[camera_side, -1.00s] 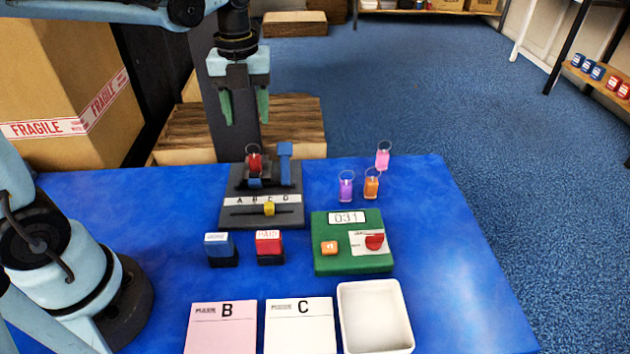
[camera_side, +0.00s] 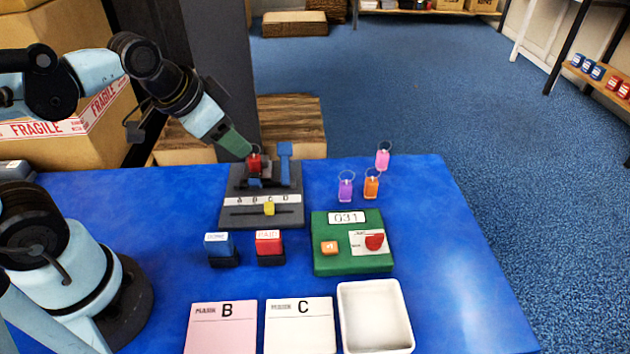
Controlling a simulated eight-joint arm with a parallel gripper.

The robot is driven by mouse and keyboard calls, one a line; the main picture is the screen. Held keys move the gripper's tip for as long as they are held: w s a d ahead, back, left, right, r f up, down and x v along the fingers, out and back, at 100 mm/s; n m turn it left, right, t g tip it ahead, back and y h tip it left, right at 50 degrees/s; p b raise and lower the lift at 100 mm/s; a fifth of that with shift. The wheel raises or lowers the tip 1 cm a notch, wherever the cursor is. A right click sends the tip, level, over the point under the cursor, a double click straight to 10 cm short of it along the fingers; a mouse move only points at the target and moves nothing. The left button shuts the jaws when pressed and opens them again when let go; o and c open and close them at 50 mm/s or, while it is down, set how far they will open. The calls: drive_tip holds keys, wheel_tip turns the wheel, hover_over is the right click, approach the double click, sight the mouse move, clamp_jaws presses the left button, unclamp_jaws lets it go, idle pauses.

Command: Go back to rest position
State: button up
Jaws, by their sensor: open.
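My gripper (camera_side: 240,146) is tilted, pointing down to the right. Its green fingertips end beside or in front of the red tag (camera_side: 254,163) at the back of the dark device. One finger mostly hides the other, and I see nothing held between them. I cannot tell whether the fingertips touch the red tag. The dark device (camera_side: 234,214) has a blue lever (camera_side: 284,160), a lettered strip and a yellow slider (camera_side: 269,208).
A blue stamp (camera_side: 218,245), a red stamp (camera_side: 268,243), a green counter box (camera_side: 330,262) reading 031, cards B (camera_side: 222,335) and C (camera_side: 300,335), and a white tray (camera_side: 343,320) stand on the blue table (camera_side: 465,270). Purple, orange and pink tags stand at the back right.

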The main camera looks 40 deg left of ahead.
drive_tip(key=n, duration=0.2)
drive_tip(key=shift+s+d+f+n+t, duration=0.2)
drive_tip(key=shift+s+n+t, duration=0.1)
drive_tip(key=shift+n+t, duration=0.1)
